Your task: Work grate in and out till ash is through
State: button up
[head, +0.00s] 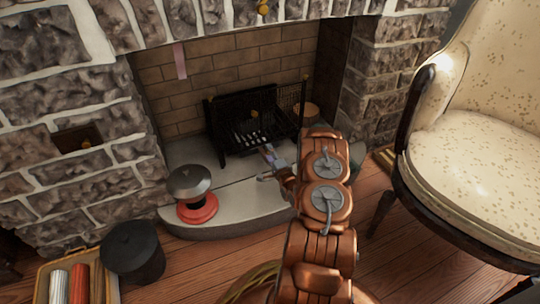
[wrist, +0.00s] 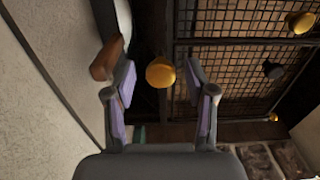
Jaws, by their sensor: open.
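The black fire grate (head: 228,110) stands on the pale hearth inside the brick fireplace, with a mesh panel on its right side. Pale bars (head: 247,138) show low in its front, and a gold knob (head: 254,115) shows above them. My gripper (head: 268,164) is in front of the grate's lower front, open. In the wrist view, a gold knob (wrist: 161,72) appears between the open purple-padded fingers of my gripper (wrist: 160,84); neither finger visibly touches it. Black mesh (wrist: 240,55) fills the right of that view. I cannot make out ash.
A red stand with a dark domed lid (head: 190,186) sits on the hearth (head: 240,200) at left. A black bucket (head: 134,252) and a box of rolls (head: 75,262) are at front left. A cream armchair (head: 480,120) fills the right. A brownish round object (head: 305,110) is right of the grate.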

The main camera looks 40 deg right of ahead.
grip_shut()
dwell(0.4)
